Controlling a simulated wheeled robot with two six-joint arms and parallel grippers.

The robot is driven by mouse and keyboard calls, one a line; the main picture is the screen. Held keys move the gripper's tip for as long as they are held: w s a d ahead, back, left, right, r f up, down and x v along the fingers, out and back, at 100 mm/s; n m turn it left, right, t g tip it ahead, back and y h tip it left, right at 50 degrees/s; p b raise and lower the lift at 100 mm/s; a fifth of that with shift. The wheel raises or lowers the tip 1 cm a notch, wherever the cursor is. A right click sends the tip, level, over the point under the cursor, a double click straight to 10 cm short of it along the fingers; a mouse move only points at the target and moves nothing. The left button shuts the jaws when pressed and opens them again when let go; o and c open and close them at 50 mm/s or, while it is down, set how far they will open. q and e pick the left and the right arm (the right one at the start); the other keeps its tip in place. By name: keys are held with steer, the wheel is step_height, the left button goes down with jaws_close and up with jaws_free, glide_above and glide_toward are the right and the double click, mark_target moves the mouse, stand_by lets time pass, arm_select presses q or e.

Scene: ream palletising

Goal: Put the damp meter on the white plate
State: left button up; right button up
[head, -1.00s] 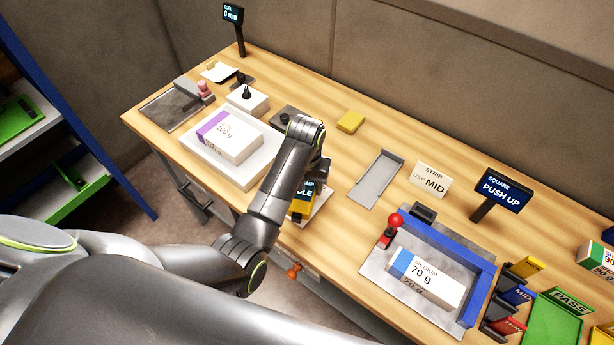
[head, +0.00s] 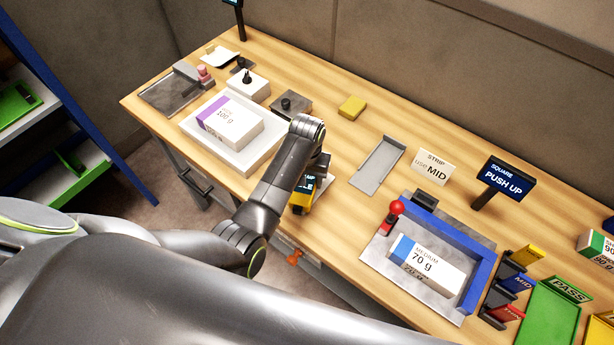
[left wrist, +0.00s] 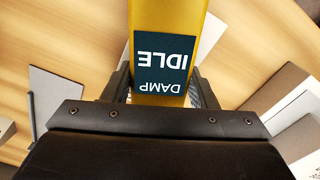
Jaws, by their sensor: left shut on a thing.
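The damp meter (head: 301,199) is yellow with a dark screen and stands near the front edge of the bench in the head view. In the left wrist view its screen (left wrist: 164,66) reads "DAMP IDLE". My left gripper (head: 314,170) is shut on it, with one finger on each side. A flat white plate (head: 324,181) shows partly behind and beside the meter; its edge also shows in the left wrist view (left wrist: 210,36). The arm and meter hide much of it. I cannot tell whether the meter touches the plate. My right gripper is out of view.
A 100 g ream (head: 230,127) lies on a white platform (head: 196,133) to the left. A grey tray (head: 377,166) lies to the right, then a blue-edged jig (head: 473,285) with a 70 g ream (head: 430,266). A yellow block (head: 352,107) lies behind.

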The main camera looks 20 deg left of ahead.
arm_select(q)
steer(key=shift+f, duration=0.5)
steer(key=o, duration=1.3)
